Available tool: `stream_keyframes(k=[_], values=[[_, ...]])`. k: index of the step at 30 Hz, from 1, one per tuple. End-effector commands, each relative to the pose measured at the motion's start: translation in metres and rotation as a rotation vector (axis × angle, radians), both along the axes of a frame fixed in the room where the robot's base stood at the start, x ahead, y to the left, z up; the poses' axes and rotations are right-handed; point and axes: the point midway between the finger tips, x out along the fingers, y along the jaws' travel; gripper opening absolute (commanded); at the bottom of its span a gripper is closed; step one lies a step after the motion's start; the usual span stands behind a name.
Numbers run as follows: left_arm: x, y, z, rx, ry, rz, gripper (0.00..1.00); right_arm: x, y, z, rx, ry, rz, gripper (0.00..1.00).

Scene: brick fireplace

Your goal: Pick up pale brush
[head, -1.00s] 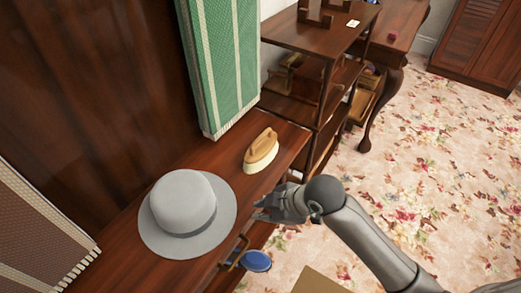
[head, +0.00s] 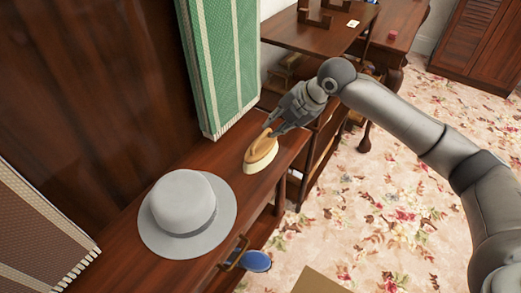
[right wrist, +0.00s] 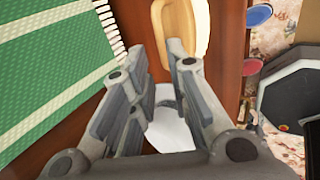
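The pale brush (head: 260,156) lies on the dark wooden table top, with a tan wooden back and cream bristles. My right gripper (head: 270,128) is above the brush's far end, coming in from the right. In the right wrist view its two fingers (right wrist: 166,50) are spread with a gap between them. The brush also shows in the right wrist view (right wrist: 180,24), just beyond the fingertips and partly hidden by one finger. Nothing is between the fingers. I cannot tell whether a fingertip touches the brush. My left gripper is not in view.
A grey hat (head: 184,206) sits on the table, nearer than the brush. A green striped cloth (head: 222,60) hangs behind the brush. A dark shelf unit (head: 300,38) stands beyond the table's end. A blue round object (head: 257,261) is below the table's edge.

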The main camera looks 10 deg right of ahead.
Motion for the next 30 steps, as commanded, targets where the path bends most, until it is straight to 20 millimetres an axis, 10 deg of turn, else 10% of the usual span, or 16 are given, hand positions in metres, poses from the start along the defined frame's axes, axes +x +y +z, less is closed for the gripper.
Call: stream_keyframes(k=[21,30], values=[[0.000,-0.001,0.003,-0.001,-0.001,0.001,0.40,0.036,0.032,-0.076,0.001,0.002,-0.001,0.17],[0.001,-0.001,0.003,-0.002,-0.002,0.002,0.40,0.038,0.034,-0.080,0.000,0.000,0.000,0.17]])
